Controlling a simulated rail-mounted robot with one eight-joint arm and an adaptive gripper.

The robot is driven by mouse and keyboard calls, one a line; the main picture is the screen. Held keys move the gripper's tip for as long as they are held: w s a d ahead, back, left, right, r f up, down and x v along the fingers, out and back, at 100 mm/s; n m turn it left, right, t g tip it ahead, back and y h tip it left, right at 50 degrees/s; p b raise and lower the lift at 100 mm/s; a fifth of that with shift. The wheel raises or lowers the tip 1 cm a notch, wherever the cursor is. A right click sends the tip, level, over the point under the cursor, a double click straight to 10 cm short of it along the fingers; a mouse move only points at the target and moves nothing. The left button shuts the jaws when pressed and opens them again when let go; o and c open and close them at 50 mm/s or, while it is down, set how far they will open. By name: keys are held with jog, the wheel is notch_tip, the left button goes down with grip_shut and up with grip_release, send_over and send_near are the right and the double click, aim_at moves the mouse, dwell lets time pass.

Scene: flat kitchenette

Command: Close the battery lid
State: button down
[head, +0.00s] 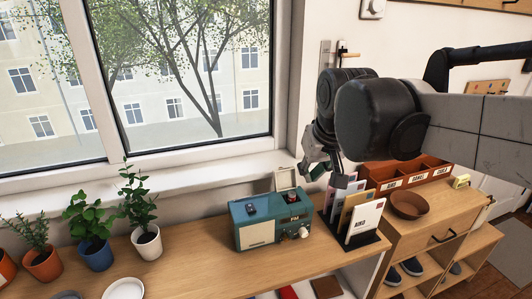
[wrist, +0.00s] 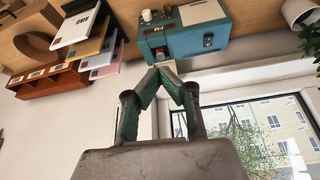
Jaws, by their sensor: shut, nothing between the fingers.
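A teal and cream radio (head: 257,232) stands on the wooden counter below the window; it also shows upside down in the wrist view (wrist: 185,42). Its cream battery lid (head: 286,178) stands raised at the back right of its top, above a small opening (head: 292,197) with something dark and red in it. My gripper (head: 308,171) is just right of the lid and above the radio's right end. In the wrist view its green fingertips (wrist: 171,73) meet and hold nothing.
A letter rack (head: 357,240) with several envelopes stands close to the radio's right. An orange-brown sorter (head: 410,174) and a brown bowl (head: 409,207) are farther right. Potted plants (head: 147,240) and a white plate (head: 123,289) are on the left. The window sill (head: 180,183) runs behind.

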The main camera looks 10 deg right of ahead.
jog(key=w+r+g+p, duration=0.1)
jog(key=w+g, duration=0.1)
jog(key=w, duration=1.2)
jog(key=n+g+p, duration=0.1)
jog(key=g+p, duration=0.1)
send_over(284, 178)
jog(key=w, duration=0.4)
notch_tip(284, 178, down, 5)
jog(key=f, duration=0.9)
jog(key=shift+w+a+f, duration=0.25)
jog(key=shift+w+f, duration=0.05)
jog(key=shift+w, duration=0.1)
jog(key=shift+s+a+t, duration=0.1)
jog(key=shift+a+t, duration=0.05)
jog(key=shift+t, duration=0.15)
